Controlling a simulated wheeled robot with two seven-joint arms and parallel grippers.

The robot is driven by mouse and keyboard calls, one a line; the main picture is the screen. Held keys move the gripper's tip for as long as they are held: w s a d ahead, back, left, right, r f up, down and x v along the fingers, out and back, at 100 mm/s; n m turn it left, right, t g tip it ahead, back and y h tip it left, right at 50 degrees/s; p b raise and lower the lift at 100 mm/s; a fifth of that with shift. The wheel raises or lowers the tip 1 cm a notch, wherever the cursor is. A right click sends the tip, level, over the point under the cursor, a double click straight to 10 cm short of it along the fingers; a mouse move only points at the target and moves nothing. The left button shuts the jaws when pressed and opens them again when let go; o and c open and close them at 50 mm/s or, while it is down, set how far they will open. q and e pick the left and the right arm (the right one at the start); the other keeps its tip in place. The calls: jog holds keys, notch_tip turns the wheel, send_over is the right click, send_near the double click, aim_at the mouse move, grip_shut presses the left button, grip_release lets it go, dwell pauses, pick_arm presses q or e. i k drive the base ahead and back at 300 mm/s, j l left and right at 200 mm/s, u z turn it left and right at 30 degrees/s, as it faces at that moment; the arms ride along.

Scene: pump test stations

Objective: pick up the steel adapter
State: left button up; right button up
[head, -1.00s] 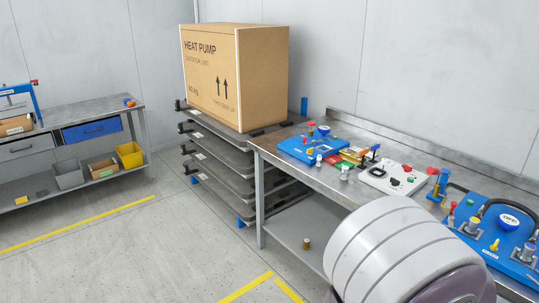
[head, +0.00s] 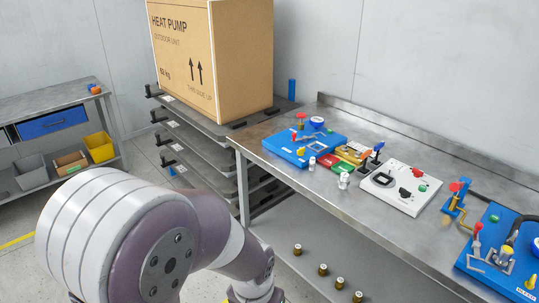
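Two small silver-grey fittings stand on the steel bench in the head view. One silver-grey fitting (head: 343,180) is in front of the red and green pieces, and another fitting (head: 312,163) stands at the front edge of the blue plate. Either may be the steel adapter; they are too small to tell. One of my arms fills the lower left, below and left of the bench. Its gripper is out of the frame, and my other gripper is not seen either.
The bench (head: 290,190) carries a blue plate (head: 285,149), a white panel (head: 401,207) and another blue station (head: 480,268). Several brass-coloured fittings (head: 323,269) stand on its lower shelf. A heat pump carton (head: 230,65) stands on stacked racks at the back left.

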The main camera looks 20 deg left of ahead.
aim_at(312, 164)
jog(key=i+j, duration=0.35)
jog(key=i+j+u, duration=0.15)
jog(key=i+j, duration=0.2)
jog(key=i, duration=0.2)
jog(key=i+j, duration=0.3)
jog(key=i, duration=0.15)
jog(key=z, duration=0.95)
